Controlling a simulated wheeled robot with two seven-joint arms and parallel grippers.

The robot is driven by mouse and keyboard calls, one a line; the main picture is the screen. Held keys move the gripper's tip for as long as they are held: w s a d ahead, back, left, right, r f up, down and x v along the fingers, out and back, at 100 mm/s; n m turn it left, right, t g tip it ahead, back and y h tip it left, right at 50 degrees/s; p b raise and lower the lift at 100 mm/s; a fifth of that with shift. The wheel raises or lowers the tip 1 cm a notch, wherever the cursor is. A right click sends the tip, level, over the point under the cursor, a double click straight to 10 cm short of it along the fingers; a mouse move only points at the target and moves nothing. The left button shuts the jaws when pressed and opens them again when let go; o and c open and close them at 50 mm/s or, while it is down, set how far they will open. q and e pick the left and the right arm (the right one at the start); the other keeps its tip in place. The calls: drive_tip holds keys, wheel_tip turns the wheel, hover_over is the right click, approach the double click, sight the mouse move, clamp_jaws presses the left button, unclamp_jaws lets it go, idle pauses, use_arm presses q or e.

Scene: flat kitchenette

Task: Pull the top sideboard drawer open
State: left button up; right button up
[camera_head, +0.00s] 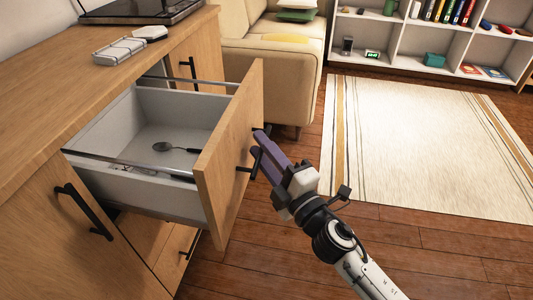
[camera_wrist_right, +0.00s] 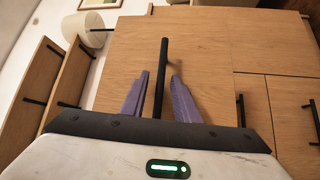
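The top sideboard drawer (camera_head: 226,160) stands pulled well out, its inside showing. A dark spoon-like utensil (camera_head: 163,147) lies on its floor. The drawer's black bar handle (camera_head: 257,158) is on its wooden front. My right gripper (camera_head: 262,143), with purple fingers, is at this handle from the right. In the right wrist view the handle (camera_wrist_right: 164,62) runs between the two fingers (camera_wrist_right: 160,76), with a gap visible on each side, so the gripper looks open around it. My left gripper is not in view.
A beige sofa (camera_head: 275,65) stands behind the drawer. A cream rug (camera_head: 420,140) and bare wooden floor lie to the right, clear of objects.

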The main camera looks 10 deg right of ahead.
drive_tip(key=v, duration=1)
drive_tip(key=shift+b, duration=0.45)
drive_tip(key=shift+s, duration=0.1)
